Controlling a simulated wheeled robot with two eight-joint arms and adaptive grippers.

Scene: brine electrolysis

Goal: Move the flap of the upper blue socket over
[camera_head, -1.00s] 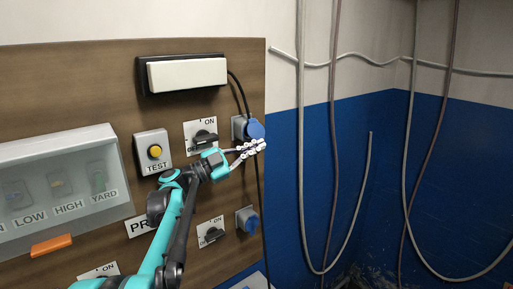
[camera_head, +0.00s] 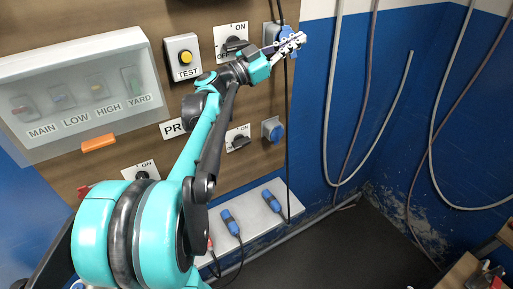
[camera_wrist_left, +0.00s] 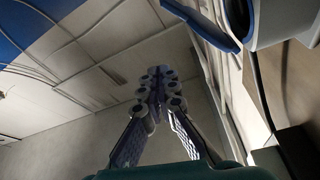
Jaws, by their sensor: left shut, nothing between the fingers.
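The upper blue socket (camera_head: 268,38) is near the top of the wooden panel in the head view. My left gripper (camera_head: 302,41) is shut and empty, its fingertips in front of the socket's blue flap (camera_head: 289,51) and hiding much of it. In the left wrist view, my gripper (camera_wrist_left: 161,88) has its fingertips together. The blue flap (camera_wrist_left: 205,22) slants across the top there, beside the grey-blue socket body (camera_wrist_left: 285,18) and apart from the fingers. I cannot tell whether the flap is fully open. My right gripper is not in view.
A black cable (camera_head: 287,150) hangs down past the lower blue socket (camera_head: 273,131). Rotary switches (camera_head: 235,45) and a yellow TEST button (camera_head: 185,57) are left of the gripper. Blue plugs (camera_head: 230,222) lie on a low ledge (camera_head: 262,215). Free room lies right of the panel.

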